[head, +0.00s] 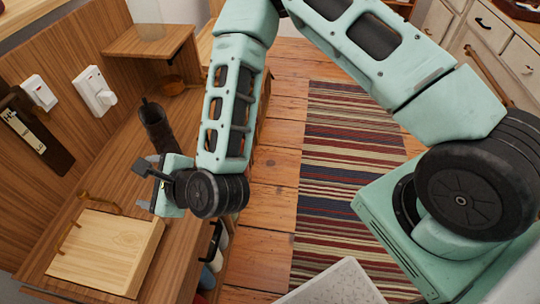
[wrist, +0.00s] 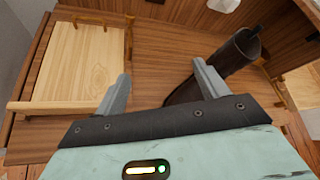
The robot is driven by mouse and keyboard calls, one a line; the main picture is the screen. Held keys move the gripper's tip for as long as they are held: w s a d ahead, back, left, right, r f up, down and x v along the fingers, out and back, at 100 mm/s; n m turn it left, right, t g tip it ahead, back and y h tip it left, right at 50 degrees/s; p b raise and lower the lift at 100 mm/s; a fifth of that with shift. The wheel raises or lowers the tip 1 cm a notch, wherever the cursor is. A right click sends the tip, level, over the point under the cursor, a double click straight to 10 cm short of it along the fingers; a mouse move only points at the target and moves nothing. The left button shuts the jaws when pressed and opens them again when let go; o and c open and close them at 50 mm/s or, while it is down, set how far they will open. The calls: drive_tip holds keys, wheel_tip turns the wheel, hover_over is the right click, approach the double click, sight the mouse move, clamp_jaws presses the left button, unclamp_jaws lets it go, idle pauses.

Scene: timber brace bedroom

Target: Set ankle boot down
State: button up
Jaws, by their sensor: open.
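The ankle boot (head: 157,125) is dark brown and stands on the wooden counter, beyond my gripper in the head view. In the wrist view the boot (wrist: 226,62) shows at the right, beside the right finger, its opening toward the upper right. My gripper (head: 153,183) is over the counter, partly hidden by my arm. The boot's lower part is partly hidden behind the right finger.
A pale wooden tray with handles (head: 108,250) lies on the counter, left of my gripper in the wrist view. A small raised shelf (head: 150,40) stands at the counter's far end. Wall switches (head: 94,91) are on the left. A striped rug (head: 345,170) covers the floor.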

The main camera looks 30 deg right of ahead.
drive_tip(key=s+d+r+n+g+h, duration=0.2)
drive_tip(key=s+d+r+n+g, duration=0.2)
drive_tip(key=n, duration=0.8)
drive_tip(key=s+d+r+n+g+h, duration=0.1)
drive_tip(key=s+d+r+n+g, duration=0.3)
drive_tip(key=n, duration=0.8)
drive_tip(key=s+d+r, duration=0.1)
drive_tip(key=s+d, duration=0.1)
drive_tip(key=s, duration=0.1)
drive_tip(key=shift+s+d+r+n+g+h, duration=0.2)
drive_tip(key=shift+n+g+h, duration=0.1)
drive_tip(key=shift+h, duration=0.1)
drive_tip(key=shift+o, duration=0.9)
drive_tip(key=s+d+r+n+g+h, duration=0.1)
drive_tip(key=s+d+r+n+h, duration=0.1)
drive_tip(key=s+d+r+n, duration=0.3)
drive_tip(key=d, duration=0.3)
drive_tip(key=shift+s+h, duration=0.2)
drive_tip(key=shift+h, duration=0.2)
drive_tip(key=o, duration=0.4)
drive_tip(key=shift+s+d+r+g, duration=0.15)
drive_tip(key=shift+s+d+g, duration=0.15)
drive_tip(key=shift+d, duration=0.1)
drive_tip(key=shift+w, duration=0.2)
